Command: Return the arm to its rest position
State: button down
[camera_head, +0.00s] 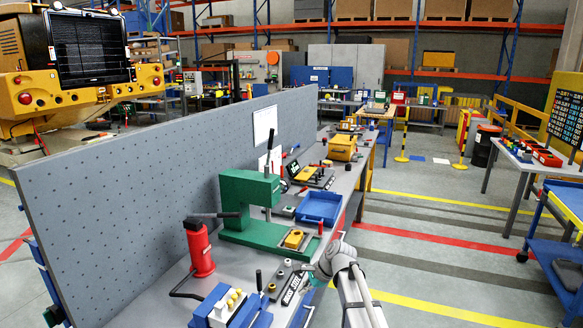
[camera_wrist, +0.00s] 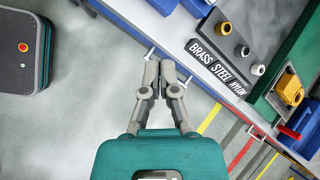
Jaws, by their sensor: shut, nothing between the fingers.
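My gripper (camera_wrist: 160,72) is shut and empty, its two grey fingers meeting ahead of a teal body in the wrist view. It appears to hang over the floor just off the bench's front edge. In the head view my grey arm rises at the bottom centre and bends at the wrist, with only a bit of the teal gripper body showing beside the bench. Close by on the bench is a black strip labelled BRASS STEEL NYLON (camera_wrist: 216,72), with a brass bushing (camera_wrist: 225,28) and others in a row beside it.
The bench (camera_head: 338,187) holds a green press (camera_head: 243,190), a red bottle-like jack (camera_head: 199,250) and a blue tray (camera_head: 319,206). A grey pegboard panel (camera_head: 120,200) stands behind. Open floor (camera_head: 440,215) lies to the right, with a blue cart (camera_head: 565,250) at the edge.

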jog(key=s+d+f+n+h, duration=0.1)
jog(key=s+d+n+h, duration=0.2)
jog(key=s+d+n, duration=0.3)
jog(key=s+d+f+n+g+h, duration=0.1)
jog(key=s+d+n, duration=0.6)
jog(key=s, duration=0.7)
jog(key=f+h, duration=0.1)
jog(key=h, duration=0.1)
jog(key=shift+d+f+n+h, duration=0.2)
jog(key=shift+n+h, duration=0.1)
jog(key=shift+h, duration=0.1)
